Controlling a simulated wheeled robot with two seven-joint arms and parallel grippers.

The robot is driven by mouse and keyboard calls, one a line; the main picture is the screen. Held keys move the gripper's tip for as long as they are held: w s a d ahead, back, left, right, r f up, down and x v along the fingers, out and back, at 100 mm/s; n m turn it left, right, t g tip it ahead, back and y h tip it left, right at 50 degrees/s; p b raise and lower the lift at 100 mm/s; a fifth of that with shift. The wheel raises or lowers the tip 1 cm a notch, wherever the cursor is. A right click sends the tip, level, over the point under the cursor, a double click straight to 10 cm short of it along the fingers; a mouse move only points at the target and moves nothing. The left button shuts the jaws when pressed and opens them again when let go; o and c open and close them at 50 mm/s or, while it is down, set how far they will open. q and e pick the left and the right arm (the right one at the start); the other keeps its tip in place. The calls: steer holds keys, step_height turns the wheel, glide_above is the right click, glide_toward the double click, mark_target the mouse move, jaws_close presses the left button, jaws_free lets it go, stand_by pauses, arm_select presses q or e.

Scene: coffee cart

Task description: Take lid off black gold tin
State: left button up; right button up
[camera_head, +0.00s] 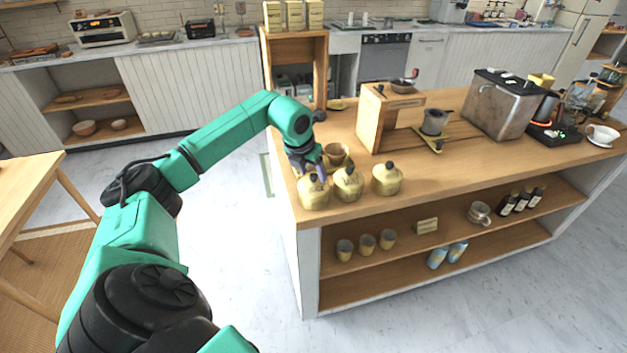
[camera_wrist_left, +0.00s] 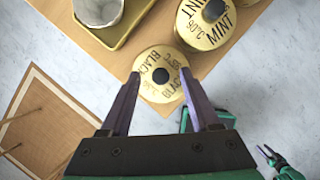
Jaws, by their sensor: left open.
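The black gold tin (camera_wrist_left: 160,84) is a round cream-gold tin with a lid, lettering around its top and a dark knob in the middle. In the left wrist view it lies between the two fingers of my left gripper (camera_wrist_left: 160,76), which is open, one finger on either side. Whether the fingers touch it is unclear. In the head view my left gripper (camera_head: 309,168) hangs over the leftmost tin (camera_head: 313,193) at the counter's near left corner and partly hides its top. What appears to be my right gripper (camera_wrist_left: 268,153) shows small at the lower right; its jaw is unclear.
The mint tin (camera_wrist_left: 205,20) stands close by; in the head view, two more lidded tins (camera_head: 348,184) stand to the right. A tray (camera_wrist_left: 122,35) with a pale cup (camera_wrist_left: 97,10) is behind. A wooden stand (camera_head: 372,125) is further back. The counter's edge is close.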

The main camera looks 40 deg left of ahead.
arm_select(q)
steer(key=shift+w+f, duration=0.15)
steer(key=shift+f, duration=0.1)
steer(key=shift+r, duration=0.1)
jaws_close()
